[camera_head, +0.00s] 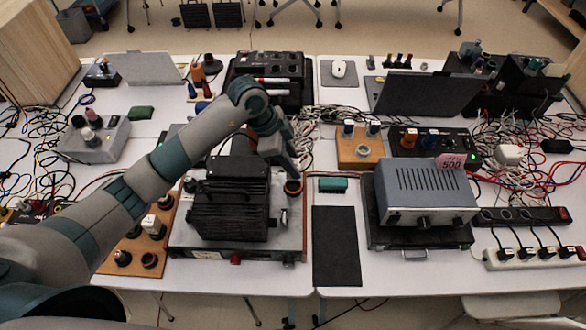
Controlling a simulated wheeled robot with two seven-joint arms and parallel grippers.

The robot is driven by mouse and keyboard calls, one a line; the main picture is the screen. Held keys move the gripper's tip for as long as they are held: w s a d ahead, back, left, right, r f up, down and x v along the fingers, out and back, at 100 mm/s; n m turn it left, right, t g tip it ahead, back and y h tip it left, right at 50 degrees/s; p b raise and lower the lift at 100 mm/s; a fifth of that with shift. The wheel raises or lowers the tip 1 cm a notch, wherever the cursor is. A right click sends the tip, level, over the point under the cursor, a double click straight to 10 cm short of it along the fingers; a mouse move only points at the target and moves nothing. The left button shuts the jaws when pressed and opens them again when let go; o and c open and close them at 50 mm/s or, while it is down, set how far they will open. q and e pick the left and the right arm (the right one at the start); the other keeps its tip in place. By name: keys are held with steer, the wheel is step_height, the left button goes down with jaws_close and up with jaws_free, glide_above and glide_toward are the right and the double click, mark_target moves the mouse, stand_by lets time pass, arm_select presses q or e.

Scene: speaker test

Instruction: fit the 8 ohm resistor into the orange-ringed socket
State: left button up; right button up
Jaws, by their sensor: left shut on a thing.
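My left gripper (291,168) reaches down at the right edge of the black finned unit (230,205). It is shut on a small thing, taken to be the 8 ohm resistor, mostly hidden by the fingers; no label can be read. A round orange-brown ring (293,188), which looks like the orange-ringed socket, shows directly below the fingertips. I cannot tell whether the held piece touches it or is inside it. My right gripper is not in view.
A wooden board (129,258) with round parts and sockets lies left of the finned unit. A grey-blue box (425,187) stands at the right, with a power strip (530,258) beyond it. A black mat (336,250) lies bare between. Loose cables crowd both sides.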

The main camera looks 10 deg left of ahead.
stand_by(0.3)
arm_select(q)
steer(key=shift+f+p, duration=0.9)
steer(key=shift+f, duration=1.15)
steer(key=shift+f, duration=0.25)
steer(key=o, duration=1.1)
steer(key=shift+r, duration=0.15)
